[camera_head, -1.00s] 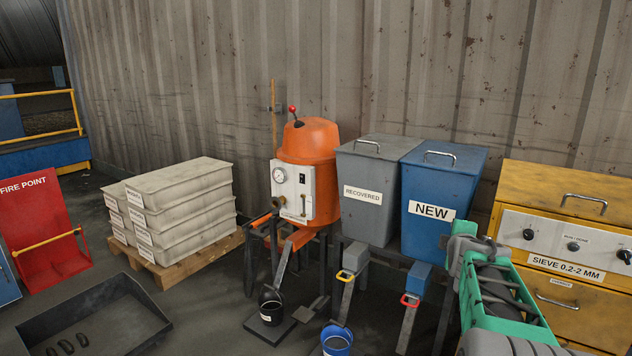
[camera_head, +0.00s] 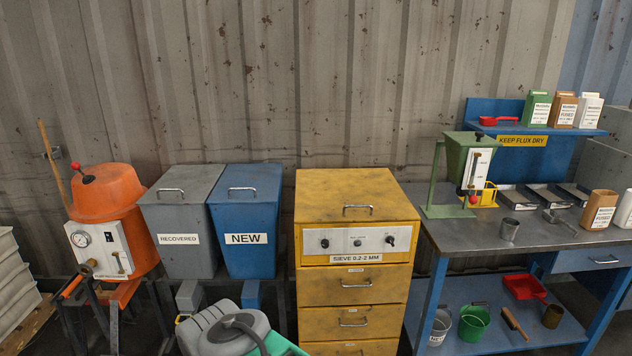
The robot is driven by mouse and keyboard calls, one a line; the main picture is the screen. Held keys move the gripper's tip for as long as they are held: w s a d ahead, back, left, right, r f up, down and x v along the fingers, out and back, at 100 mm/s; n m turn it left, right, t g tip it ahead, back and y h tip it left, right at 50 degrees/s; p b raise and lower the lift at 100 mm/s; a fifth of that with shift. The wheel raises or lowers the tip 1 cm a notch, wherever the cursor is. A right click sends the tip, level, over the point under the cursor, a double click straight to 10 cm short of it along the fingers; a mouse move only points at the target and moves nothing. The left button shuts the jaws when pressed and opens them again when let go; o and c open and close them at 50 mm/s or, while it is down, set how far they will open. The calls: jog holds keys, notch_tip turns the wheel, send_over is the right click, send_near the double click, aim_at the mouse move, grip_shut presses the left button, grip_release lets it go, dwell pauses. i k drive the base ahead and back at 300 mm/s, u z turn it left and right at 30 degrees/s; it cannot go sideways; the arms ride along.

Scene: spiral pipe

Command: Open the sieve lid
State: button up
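The yellow sieve (camera_head: 352,277) stands against the wall, right of the blue bin. Its lid (camera_head: 352,186) lies flat and closed on top, with a metal handle (camera_head: 357,208) near the front edge. Below the lid is a white panel with knobs and a "SIEVE 0.2-2 MM" label (camera_head: 356,259). My gripper is not seen.
A grey "RECOVERED" bin (camera_head: 180,262) and a blue "NEW" bin (camera_head: 243,262) stand left of the sieve. An orange pot (camera_head: 108,192) is farther left. A workbench (camera_head: 480,238) with a green hopper (camera_head: 460,160) and several containers stands close on the right.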

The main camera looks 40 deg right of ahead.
aim_at(365, 195)
jog(key=z, duration=1.65)
jog(key=k, duration=0.6)
jog(key=u, duration=0.45)
jog(key=i, duration=1.65)
jog(key=z, duration=0.8)
